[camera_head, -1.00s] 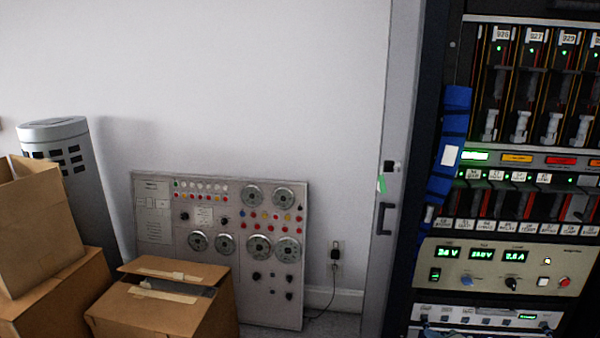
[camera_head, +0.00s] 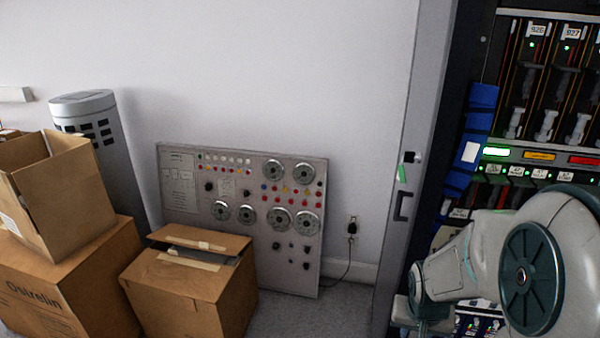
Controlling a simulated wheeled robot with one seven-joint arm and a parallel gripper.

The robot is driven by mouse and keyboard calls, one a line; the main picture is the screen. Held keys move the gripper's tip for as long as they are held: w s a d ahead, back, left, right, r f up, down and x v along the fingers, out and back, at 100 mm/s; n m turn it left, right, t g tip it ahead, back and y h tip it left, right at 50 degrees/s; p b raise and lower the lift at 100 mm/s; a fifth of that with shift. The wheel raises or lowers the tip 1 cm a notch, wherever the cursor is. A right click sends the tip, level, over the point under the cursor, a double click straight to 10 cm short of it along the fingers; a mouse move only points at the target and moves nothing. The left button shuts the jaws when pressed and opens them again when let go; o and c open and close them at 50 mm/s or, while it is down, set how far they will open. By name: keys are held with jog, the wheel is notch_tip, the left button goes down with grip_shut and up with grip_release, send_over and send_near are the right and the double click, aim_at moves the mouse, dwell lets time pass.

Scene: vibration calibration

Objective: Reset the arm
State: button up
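My arm shows at the lower right of the head view, in front of the equipment rack (camera_head: 540,80). Its pale grey links and dark round joint cover part of the rack's lower half. The arm is folded, with a smaller joint toward the left near the rack's lower left side. I cannot make out my gripper's fingers in this view.
An open grey cabinet door (camera_head: 410,170) stands left of the rack. A control panel (camera_head: 250,215) leans against the wall. Cardboard boxes (camera_head: 185,290) and an open box (camera_head: 60,190) stand at left, by a grey tower (camera_head: 105,150). Some grey floor (camera_head: 310,318) is clear.

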jog(key=s+a+r+n+p, duration=0.1)
jog(key=s+a+r, duration=0.1)
jog(key=r, duration=0.3)
jog(key=s+a+r+n+y+p, duration=0.1)
jog(key=s+a+r, duration=0.2)
jog(key=a+r, duration=0.1)
jog(key=s+a+r+n+p, duration=0.1)
jog(key=s+a+r, duration=0.2)
jog(key=r, duration=0.3)
jog(key=shift+s+r+n, duration=0.2)
jog(key=shift+r+n, duration=0.1)
jog(key=shift+s+a, duration=0.1)
jog(key=shift+s, duration=0.05)
